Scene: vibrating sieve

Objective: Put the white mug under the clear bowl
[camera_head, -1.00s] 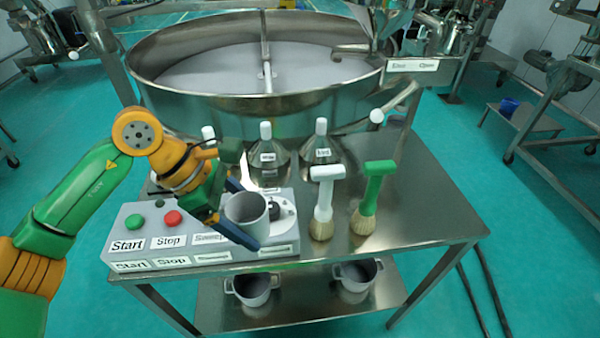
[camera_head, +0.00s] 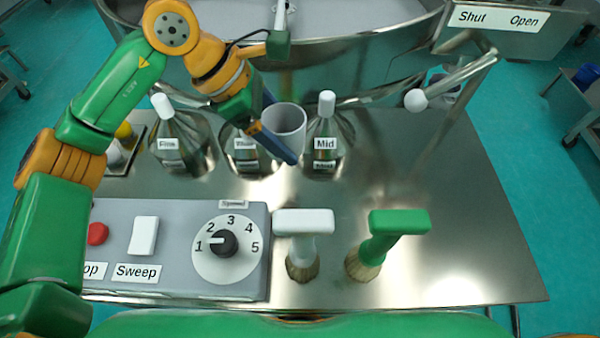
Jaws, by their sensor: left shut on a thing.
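My left gripper (camera_head: 281,132) is shut on a pale grey-white mug (camera_head: 286,121), with a blue finger on either side of it. The mug is held with its open mouth facing up, in front of the large steel sieve pan (camera_head: 355,65) and between two labelled bottles. The picture does not show clearly how high it is above the table. I cannot pick out a clear bowl for certain. My right gripper is not in view.
Flasks labelled Fine (camera_head: 180,140) and Mid (camera_head: 328,138) stand on the steel table (camera_head: 440,190), with another flask (camera_head: 245,150) between them. A control box (camera_head: 180,215), white-handled brush (camera_head: 303,240) and green-handled brush (camera_head: 385,240) are in front. A white-tipped lever (camera_head: 455,78) juts out right.

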